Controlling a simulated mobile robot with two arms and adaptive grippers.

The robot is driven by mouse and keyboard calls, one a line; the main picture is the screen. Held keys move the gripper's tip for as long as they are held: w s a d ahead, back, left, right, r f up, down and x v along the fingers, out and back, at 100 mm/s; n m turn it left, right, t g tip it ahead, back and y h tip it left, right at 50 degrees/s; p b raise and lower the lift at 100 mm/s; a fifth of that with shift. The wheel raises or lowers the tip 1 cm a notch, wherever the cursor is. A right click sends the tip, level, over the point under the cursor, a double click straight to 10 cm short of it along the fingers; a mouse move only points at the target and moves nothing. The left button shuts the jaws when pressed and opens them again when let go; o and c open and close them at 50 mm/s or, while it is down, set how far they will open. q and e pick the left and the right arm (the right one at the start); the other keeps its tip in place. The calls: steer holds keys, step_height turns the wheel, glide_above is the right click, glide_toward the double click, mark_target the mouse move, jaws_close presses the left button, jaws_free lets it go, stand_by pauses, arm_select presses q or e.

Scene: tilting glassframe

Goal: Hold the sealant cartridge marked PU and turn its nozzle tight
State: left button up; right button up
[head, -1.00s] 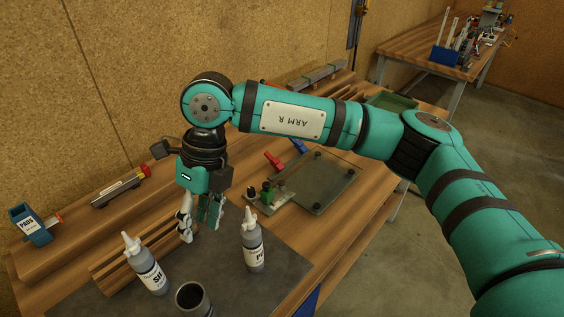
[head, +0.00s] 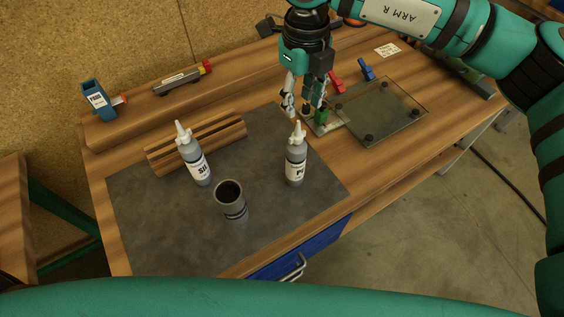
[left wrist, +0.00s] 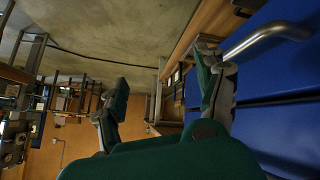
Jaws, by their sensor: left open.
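The cartridge marked PU (head: 296,168) stands upright on the dark mat (head: 140,225). Its label is partly turned away, and its pale nozzle (head: 298,133) points up. My right gripper (head: 302,108) points down, open and empty, above and behind the cartridge as seen from the head, apart from it. My left gripper shows in the left wrist view (left wrist: 165,95), open and empty with its fingers wide apart. A blue drawer front with a metal handle is close beside it. The left fingers are not in the head view.
A second cartridge (head: 196,165) and a dark open cup (head: 231,198) stand left of PU. Behind are a slotted wooden block (head: 220,138) and a blue PADS dispenser (head: 97,100). A glass plate (head: 385,112) with dark knobs lies right. The mat's front left is clear.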

arm_select(q)
steer(key=w+d+r+t+h, duration=0.2)
steer(key=w+d+r, duration=0.3)
steer(key=r, duration=0.4)
step_height(320, 180, up, 26)
steer(key=t+y, duration=0.1)
steer(key=t, duration=0.7)
glide_above(291, 169)
steer(key=v, duration=0.5)
step_height(291, 169, down, 8)
steer(key=shift+w+d+f, duration=0.1)
steer(key=shift+w+f, duration=0.1)
steer(key=x, duration=0.7)
steer(key=shift+w+r, duration=0.1)
steer(key=shift+w, duration=0.1)
jaws_close()
